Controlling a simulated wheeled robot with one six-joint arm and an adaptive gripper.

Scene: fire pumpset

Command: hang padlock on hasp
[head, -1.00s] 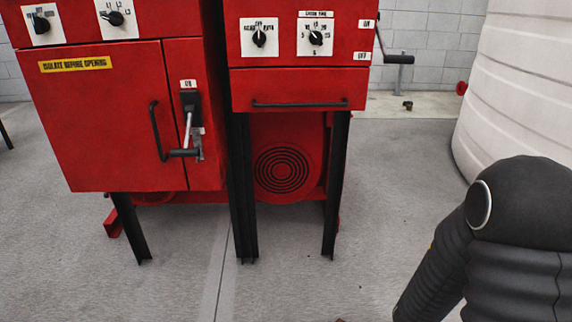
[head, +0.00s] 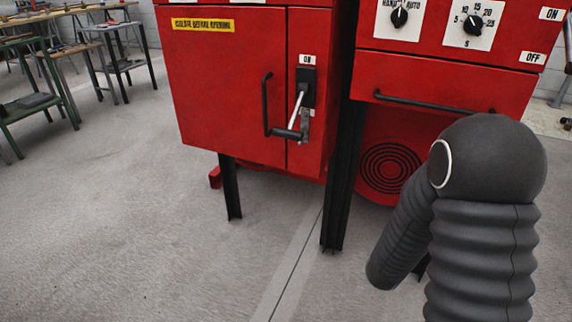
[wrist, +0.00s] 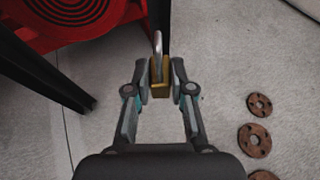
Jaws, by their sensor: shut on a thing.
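The padlock, with a brass body (wrist: 160,91) and a silver shackle (wrist: 158,45), shows in the wrist view. My gripper (wrist: 161,77) is shut on its body, with one finger on each side, and the shackle points away from the palm. In the head view, a small grey metal piece (head: 304,124) sits below the isolator handle (head: 297,108) on the left red cabinet's door edge. It looks like the hasp, but is too small to make out clearly. My gripper and the padlock are not visible in the head view.
The left red cabinet (head: 228,90) has a black door handle (head: 266,105) and stands on black legs. A second red cabinet (head: 440,80) stands to its right, partly behind my arm. Workbenches (head: 112,50) stand at the back left. Rusty flanges (wrist: 259,105) lie on the floor.

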